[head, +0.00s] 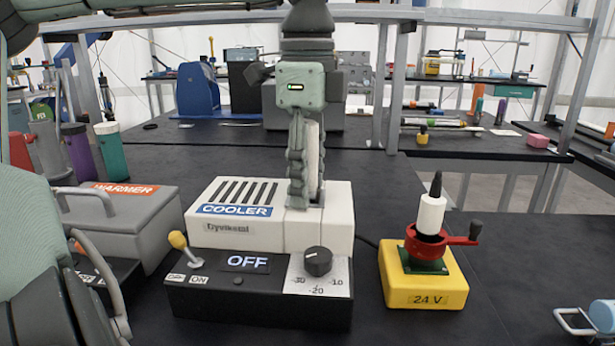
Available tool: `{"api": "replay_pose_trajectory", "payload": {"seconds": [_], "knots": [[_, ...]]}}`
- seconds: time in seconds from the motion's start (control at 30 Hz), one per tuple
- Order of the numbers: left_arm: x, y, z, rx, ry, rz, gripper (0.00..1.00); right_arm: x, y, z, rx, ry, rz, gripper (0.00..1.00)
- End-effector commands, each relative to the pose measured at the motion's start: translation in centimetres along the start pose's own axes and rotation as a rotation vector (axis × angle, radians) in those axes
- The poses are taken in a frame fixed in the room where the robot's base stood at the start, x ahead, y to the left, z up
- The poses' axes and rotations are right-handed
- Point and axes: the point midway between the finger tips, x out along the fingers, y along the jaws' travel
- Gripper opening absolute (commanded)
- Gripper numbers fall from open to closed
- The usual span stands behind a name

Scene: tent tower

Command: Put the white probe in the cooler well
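The white cooler (230,235) sits on a black control box (230,305) with a display reading OFF. A white cylinder with a pointed black top, likely the white probe (431,215), stands upright in a red holder (425,247) on a yellow 24 V box (395,285), right of the cooler. My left gripper (302,203) points down at the cooler's right part, fingertips at or just above its top. A pale upright shape shows beside its fingers; I cannot tell whether they grip it. The cooler's well is not visible.
A grey warmer box (135,220) with a handle stands left of the cooler. A yellow-knobbed lever (178,240) and a black dial (318,261) sit on the control box. A light blue cylinder (603,315) lies at the lower right. The table between it and the yellow box is clear.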

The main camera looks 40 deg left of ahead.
Motion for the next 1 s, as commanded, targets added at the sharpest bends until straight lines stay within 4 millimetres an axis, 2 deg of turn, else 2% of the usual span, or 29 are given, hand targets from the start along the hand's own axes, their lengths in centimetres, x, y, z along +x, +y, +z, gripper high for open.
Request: {"api": "replay_pose_trajectory", "payload": {"seconds": [0.23, 0.3, 0.5, 0.7, 0.83, 1.0], "knots": [[-0.2, 0.0, 0.0, 0.0, 0.0, 0.0, 0.47, 0.0, 0.2, 0.3, -0.004, 0.001, 0.004, 0.37], [-0.5, 0.0, 0.0, 0.0, 0.0, 0.001, 0.47, 1.0, 0.9, 0.9, -0.019, -0.01, 0.016, 0.37], [-4.8, -0.1, 0.0, -0.004, -0.001, -0.006, 0.47, 0.2, 0.8, -0.4, -0.008, 0.01, 0.012, 0.37], [-9.1, -0.1, 0.0, -0.002, -0.001, -0.005, 0.47, 0.5, 0.7, 0.2, -0.009, -0.002, 0.011, 0.37], [-11.0, -0.1, 0.0, -0.002, 0.0, -0.003, 0.47, 0.5, 0.7, 0.2, -0.01, -0.001, 0.011, 0.37], [-12.2, 0.0, 0.0, -0.001, -0.001, -0.001, 0.47, 0.5, 0.7, 0.2, -0.011, -0.001, 0.011, 0.37]]}}
